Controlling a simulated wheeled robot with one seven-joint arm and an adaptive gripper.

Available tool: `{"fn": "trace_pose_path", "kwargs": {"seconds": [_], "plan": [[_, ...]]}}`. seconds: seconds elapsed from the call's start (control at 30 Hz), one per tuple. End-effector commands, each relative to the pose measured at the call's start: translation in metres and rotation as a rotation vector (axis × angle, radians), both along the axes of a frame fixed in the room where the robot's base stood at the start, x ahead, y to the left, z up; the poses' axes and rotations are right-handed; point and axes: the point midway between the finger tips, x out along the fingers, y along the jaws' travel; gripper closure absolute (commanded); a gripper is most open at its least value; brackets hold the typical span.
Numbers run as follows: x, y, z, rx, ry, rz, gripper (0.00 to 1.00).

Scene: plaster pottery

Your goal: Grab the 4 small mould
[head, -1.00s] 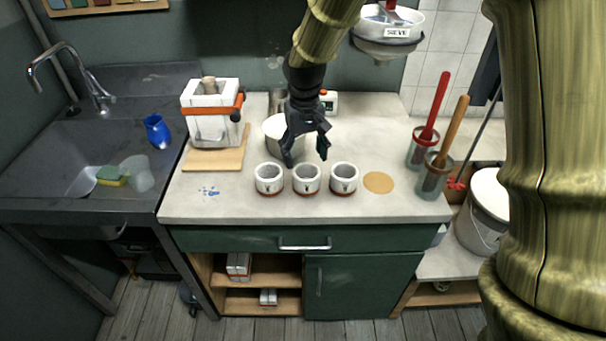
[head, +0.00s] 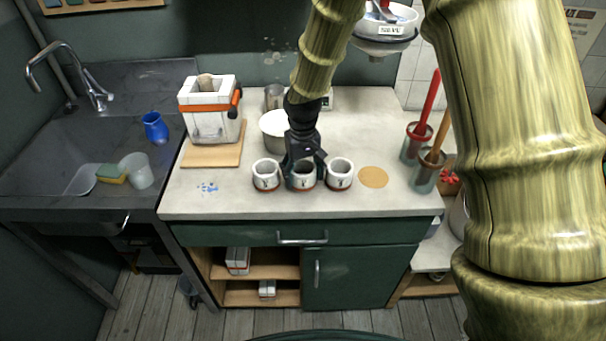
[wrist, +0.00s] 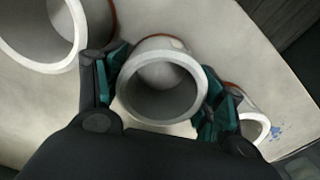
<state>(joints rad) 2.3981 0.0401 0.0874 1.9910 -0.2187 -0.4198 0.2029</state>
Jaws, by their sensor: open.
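Three small white moulds with reddish bases stand upright in a row on the pale worktop (head: 235,205): left mould (head: 266,182), middle mould (head: 304,184), right mould (head: 339,182). Dark marks on their fronts are too small to read surely. My gripper (head: 304,172) is open and lowered around the middle mould, one finger on each side. In the wrist view, the middle mould (wrist: 160,118) sits between the teal-padded fingers; whether they touch it I cannot tell. There the right mould (wrist: 55,64) is at upper left and the left mould (wrist: 260,122) is partly hidden behind a finger.
A white pot (head: 272,127) stands just behind the moulds. A white and orange device (head: 212,115) on a wooden board is at left. A tan disc (head: 373,177) lies right of the row, with handled jars (head: 424,178) beyond. The front strip of worktop is mostly clear.

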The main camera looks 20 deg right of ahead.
Motion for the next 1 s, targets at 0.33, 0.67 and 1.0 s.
{"fn": "trace_pose_path", "kwargs": {"seconds": [0.33, 0.67, 1.0], "plan": [[0.0, 0.0, -0.0103, 0.0, -0.001, 0.0, 0.31], [0.0, 0.0, -0.0099, 0.0, -0.001, 0.0, 0.66], [0.0003, -0.0001, -0.0056, 0.0, -0.002, -0.001, 0.67]]}}
